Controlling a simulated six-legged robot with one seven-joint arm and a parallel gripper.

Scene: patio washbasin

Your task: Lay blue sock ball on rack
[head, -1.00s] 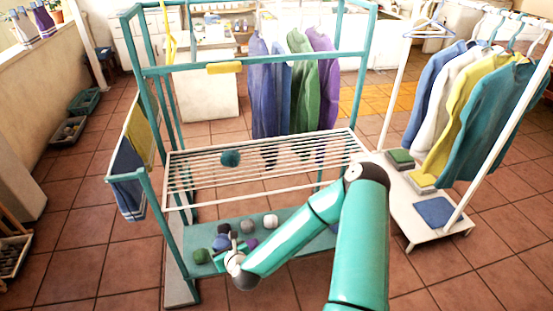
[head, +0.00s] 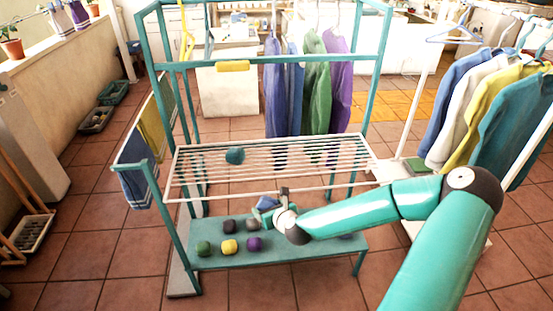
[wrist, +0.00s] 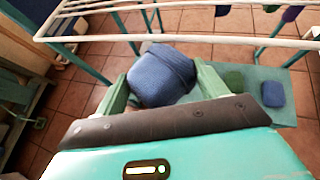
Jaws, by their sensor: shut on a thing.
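The blue sock ball (wrist: 160,76) is held between the two pale green fingers of my gripper (wrist: 160,90) in the wrist view. In the head view the blue sock ball (head: 267,202) shows at the tip of my gripper (head: 270,207), above the lower shelf and at the front edge of the rack. The white slatted rack (head: 320,185) spans the teal frame. Its front bars (wrist: 185,38) cross the wrist view beyond the ball.
Several sock balls lie on the lower teal shelf (head: 300,255), among them green (head: 203,248), yellow (head: 229,247) and purple (head: 254,244) ones. Hung shirts (head: 308,95) stand behind the rack. Towels (head: 140,160) hang at its left. The rack's middle and right are clear.

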